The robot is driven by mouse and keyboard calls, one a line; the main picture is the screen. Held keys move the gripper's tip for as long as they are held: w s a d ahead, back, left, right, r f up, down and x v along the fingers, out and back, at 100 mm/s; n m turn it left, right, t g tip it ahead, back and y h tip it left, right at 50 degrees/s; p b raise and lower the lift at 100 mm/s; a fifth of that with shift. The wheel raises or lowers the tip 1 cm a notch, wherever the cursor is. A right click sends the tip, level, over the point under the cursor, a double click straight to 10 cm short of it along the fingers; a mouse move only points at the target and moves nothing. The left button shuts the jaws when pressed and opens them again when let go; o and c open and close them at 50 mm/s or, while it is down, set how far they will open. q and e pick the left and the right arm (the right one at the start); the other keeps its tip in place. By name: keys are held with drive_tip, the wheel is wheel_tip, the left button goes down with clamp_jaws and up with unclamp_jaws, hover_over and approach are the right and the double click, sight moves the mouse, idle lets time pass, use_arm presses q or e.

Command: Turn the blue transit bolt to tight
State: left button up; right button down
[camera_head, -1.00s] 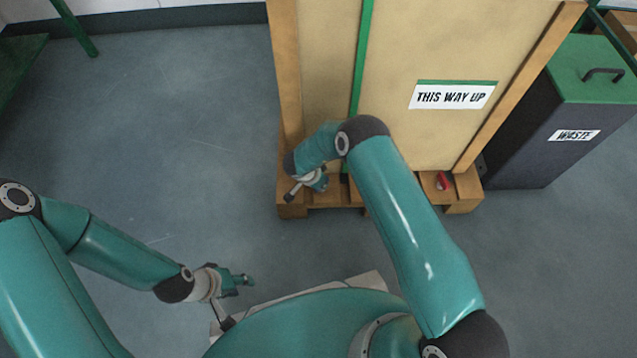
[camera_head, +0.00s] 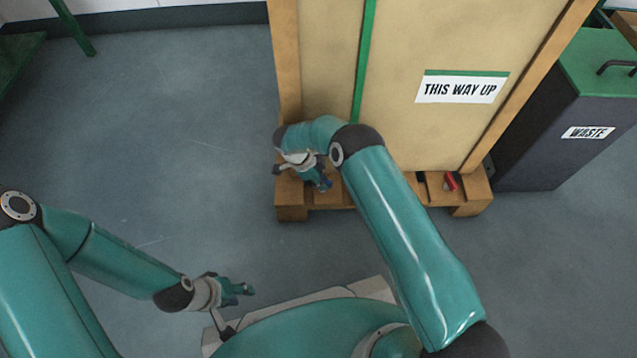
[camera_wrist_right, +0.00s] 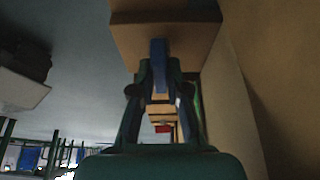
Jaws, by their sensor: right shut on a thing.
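The blue transit bolt (camera_head: 327,184) is at the left end of the wooden pallet (camera_head: 292,213) under the crate. In the right wrist view the bolt (camera_wrist_right: 159,60) is a blue upright bar between my fingertips. My right gripper (camera_head: 318,178) is at the bolt, with its fingers (camera_wrist_right: 159,78) closed on it from both sides. The fingers partly hide the bolt, and its turn position cannot be read. My left gripper (camera_head: 241,289) is low over my base, far from the pallet; its fingers are too small to read.
The tall crate (camera_head: 420,130), labelled "THIS WAY UP", stands on the pallet close to my right arm. A red part (camera_head: 451,181) sits at the pallet's right end. The waste bin (camera_head: 560,160) is right of it. The floor (camera_head: 170,130) at left is clear.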

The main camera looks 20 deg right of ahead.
drive_tip(key=shift+w+a+r, duration=0.15)
drive_tip(key=shift+w, duration=0.15)
drive_tip(key=c, duration=1.2)
unclamp_jaws()
drive_tip(key=shift+o, duration=0.2)
drive_tip(key=shift+s, duration=0.1)
drive_tip(key=v, duration=1.1)
drive_tip(key=shift+r, duration=0.4)
